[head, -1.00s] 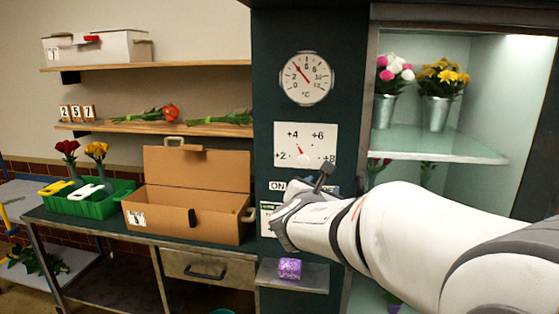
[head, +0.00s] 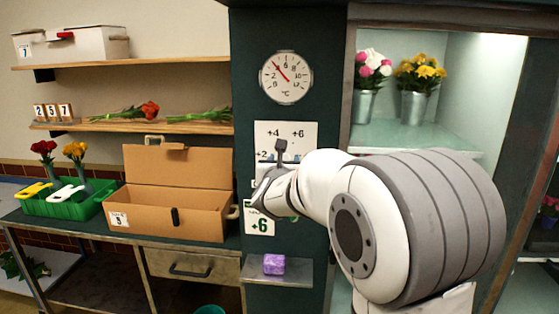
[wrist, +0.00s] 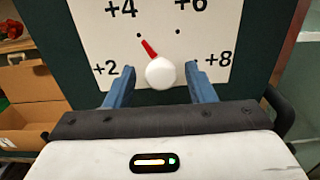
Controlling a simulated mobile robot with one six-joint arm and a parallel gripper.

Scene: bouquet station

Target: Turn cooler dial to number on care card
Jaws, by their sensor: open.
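The cooler dial plate (head: 297,131) is a white panel on the dark green column, marked +2, +4, +6 and +8. In the wrist view its white round knob (wrist: 160,73) has a red pointer aimed up and left, just right of the dot by +4. My gripper (wrist: 158,80) is open, its two blue fingers on either side of the knob; I cannot tell if they touch it. In the head view my arm and gripper (head: 277,165) cover the knob. The care card (head: 260,226) below the dial reads +6.
A round thermometer (head: 286,77) hangs above the dial. A small shelf (head: 292,270) with a purple block (head: 274,264) is below. A glass-shelved cooler with flower buckets (head: 413,108) is to the right. An open brown box (head: 165,211) and green tray (head: 88,206) stand left.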

